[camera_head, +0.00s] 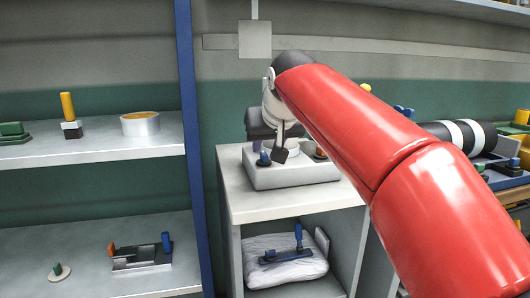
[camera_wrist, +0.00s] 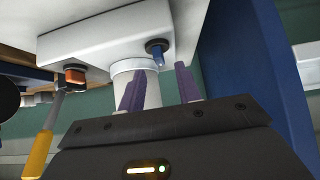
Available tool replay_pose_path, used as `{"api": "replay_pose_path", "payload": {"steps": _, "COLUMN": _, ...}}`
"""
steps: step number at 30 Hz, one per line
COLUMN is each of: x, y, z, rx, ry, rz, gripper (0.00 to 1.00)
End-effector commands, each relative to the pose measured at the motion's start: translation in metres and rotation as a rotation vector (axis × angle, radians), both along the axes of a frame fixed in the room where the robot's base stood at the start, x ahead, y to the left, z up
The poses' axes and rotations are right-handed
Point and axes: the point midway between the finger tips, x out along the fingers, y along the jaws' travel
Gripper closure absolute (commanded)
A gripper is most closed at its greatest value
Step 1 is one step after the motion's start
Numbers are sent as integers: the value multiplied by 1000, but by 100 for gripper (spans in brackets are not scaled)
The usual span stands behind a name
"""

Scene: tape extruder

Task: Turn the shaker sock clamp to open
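A white machine base (camera_head: 293,174) stands on the cabinet, with a blue knob (camera_head: 264,158) at its left and an orange knob (camera_head: 320,152) at its right. In the wrist view the base (camera_wrist: 120,42) hangs at the top, seemingly upside down, with the blue knob (camera_wrist: 156,50) and orange knob (camera_wrist: 75,76). A white cylinder (camera_wrist: 137,68) joins it between them. My gripper (camera_wrist: 156,84) has two purple fingers apart, around or in front of the cylinder; contact cannot be told. In the head view my red arm and wrist partly cover the machine. I cannot clearly make out the clamp.
A blue post (camera_head: 188,110) and shelves with small parts stand left of the cabinet (camera_head: 232,215). A white bundle with a blue-handled tool (camera_head: 290,250) lies in the cabinet's lower opening. A black-and-white cylinder (camera_head: 460,134) lies at the right.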

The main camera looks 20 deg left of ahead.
Motion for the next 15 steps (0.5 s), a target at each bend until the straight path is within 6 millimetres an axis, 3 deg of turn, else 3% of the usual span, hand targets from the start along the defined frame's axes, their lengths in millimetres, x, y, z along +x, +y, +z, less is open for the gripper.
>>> {"api": "replay_pose_path", "payload": {"steps": 6, "x": 18, "y": 11, "z": -22, "rx": 0, "ry": 0, "rz": 0, "gripper": 66}}
{"api": "replay_pose_path", "payload": {"steps": 15, "x": 23, "y": 14, "z": -27, "rx": 1, "ry": -2, "rz": 0, "gripper": 66}}
